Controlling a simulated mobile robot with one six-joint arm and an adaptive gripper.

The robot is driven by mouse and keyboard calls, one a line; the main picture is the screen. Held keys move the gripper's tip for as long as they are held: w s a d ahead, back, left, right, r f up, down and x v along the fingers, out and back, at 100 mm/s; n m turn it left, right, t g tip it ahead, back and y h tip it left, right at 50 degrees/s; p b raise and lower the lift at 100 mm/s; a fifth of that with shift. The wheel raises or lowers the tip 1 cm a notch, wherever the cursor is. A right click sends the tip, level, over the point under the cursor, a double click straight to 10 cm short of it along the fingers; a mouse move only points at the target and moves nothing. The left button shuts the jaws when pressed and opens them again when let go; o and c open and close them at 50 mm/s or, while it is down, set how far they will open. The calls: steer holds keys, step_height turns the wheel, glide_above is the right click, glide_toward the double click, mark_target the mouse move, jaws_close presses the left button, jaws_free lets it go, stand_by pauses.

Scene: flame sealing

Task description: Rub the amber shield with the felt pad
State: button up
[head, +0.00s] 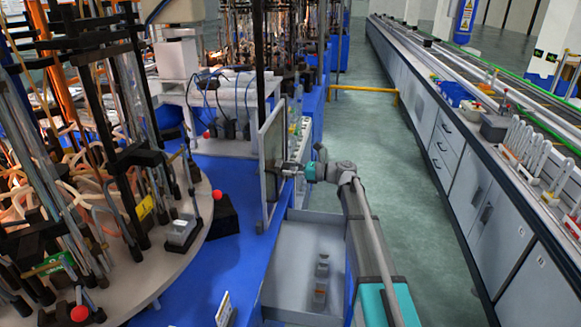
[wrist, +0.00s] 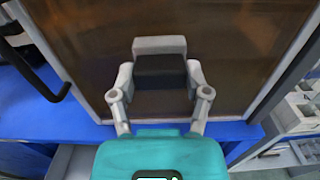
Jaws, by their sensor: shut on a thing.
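The amber shield (wrist: 230,50) is a brown, see-through panel in a light grey frame and fills most of the wrist view. In the head view the shield (head: 272,142) stands upright and is seen at a steep angle. My gripper (wrist: 161,82) is shut on the felt pad (wrist: 160,46), a block with a light grey strip and a dark part between the fingers. In the head view my gripper (head: 290,168) is at the right side of the shield, near mid-height. The pad is in front of the panel and very close; I cannot tell whether they touch.
A black curved handle (wrist: 40,75) is left of the shield. A blue table (head: 215,265) lies below it. A light open tray (head: 292,270) with small items is under my arm. A round table (head: 150,265) with glassware is at left.

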steer(key=shift+s+a, duration=0.25)
steer(key=shift+s, duration=0.35)
steer(key=shift+s, duration=0.1)
steer(key=shift+s+a, duration=0.15)
steer(key=shift+s, duration=0.8)
steer(key=shift+s+a, duration=0.15)
steer(key=shift+s, duration=0.8)
steer(key=shift+r+p, duration=0.75)
steer(key=shift+w+d, duration=0.1)
steer(key=shift+w, duration=0.05)
steer(key=shift+w+d, duration=0.2)
steer(key=shift+w, duration=1.7)
